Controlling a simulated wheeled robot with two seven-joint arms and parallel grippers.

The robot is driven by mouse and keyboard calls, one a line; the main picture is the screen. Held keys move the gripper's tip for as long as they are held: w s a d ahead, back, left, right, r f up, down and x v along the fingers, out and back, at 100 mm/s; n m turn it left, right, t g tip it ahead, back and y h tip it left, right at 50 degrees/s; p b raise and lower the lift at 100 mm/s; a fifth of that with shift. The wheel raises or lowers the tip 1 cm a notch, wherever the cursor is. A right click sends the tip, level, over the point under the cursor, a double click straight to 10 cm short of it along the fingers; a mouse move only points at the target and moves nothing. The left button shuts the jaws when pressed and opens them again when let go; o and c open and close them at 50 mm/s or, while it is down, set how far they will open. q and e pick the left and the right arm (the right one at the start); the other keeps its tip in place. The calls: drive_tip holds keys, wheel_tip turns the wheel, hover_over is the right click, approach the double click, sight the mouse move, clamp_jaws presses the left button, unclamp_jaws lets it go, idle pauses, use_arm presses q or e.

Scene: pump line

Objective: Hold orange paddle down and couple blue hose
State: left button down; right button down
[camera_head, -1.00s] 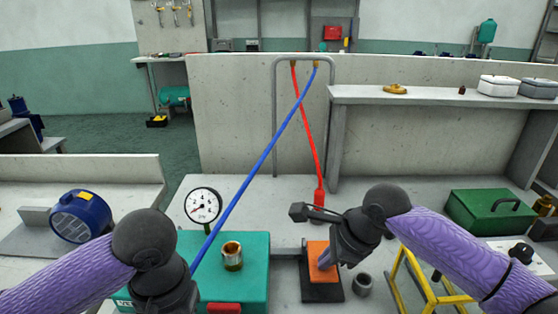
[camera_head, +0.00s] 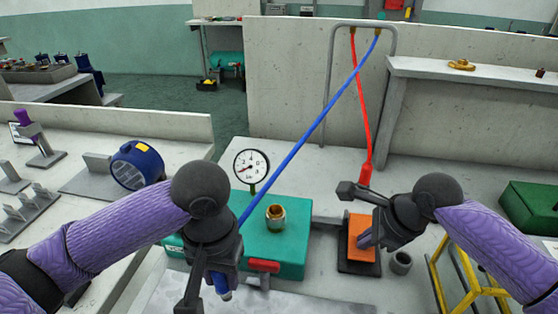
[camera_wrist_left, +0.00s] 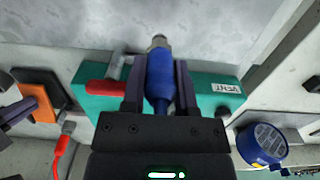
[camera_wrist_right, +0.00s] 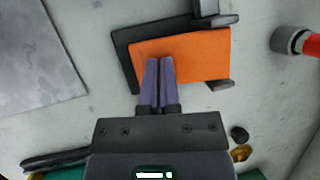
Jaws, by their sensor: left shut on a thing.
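My left gripper (camera_head: 216,278) is shut on the blue hose's end (camera_wrist_left: 161,80), in front of the teal box. The blue hose end has a metal tip and points away from the gripper in the left wrist view. The blue hose (camera_head: 310,132) runs up to a metal frame at the back. An open brass fitting (camera_head: 275,217) stands upright on the teal box (camera_head: 290,252), apart from the hose end. The orange paddle (camera_head: 358,228) lies on a black base. My right gripper (camera_wrist_right: 158,82) is shut and empty, its fingertips over the paddle; how far the paddle is pressed is unclear.
A round gauge (camera_head: 251,168) stands behind the box, and a red lever (camera_head: 264,266) is on its front. A red hose (camera_head: 362,120) ends behind the paddle.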

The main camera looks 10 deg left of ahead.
drive_tip(key=shift+f, duration=0.1)
use_arm(q)
drive_tip(key=shift+w+d+r+n+h, duration=0.1)
drive_tip(key=shift+w+d+r+n, duration=1.05)
drive_tip(key=shift+w+n, duration=1.25)
drive_tip(key=shift+w+d+r+n+h, duration=0.1)
drive_tip(key=shift+w+d+r+n, duration=0.55)
drive_tip(key=shift+w+r+n, duration=1.35)
drive_tip(key=shift+w+d+r+n+h, duration=0.1)
drive_tip(key=shift+w+d+r+n, duration=0.8)
drive_tip(key=shift+w+n, duration=1.95)
drive_tip(key=shift+s+f+n, duration=0.2)
drive_tip(key=shift+s+n, duration=0.05)
drive_tip(key=shift+s, duration=0.05)
drive_tip(key=shift+f, duration=0.6)
drive_tip(key=shift+f, duration=0.7)
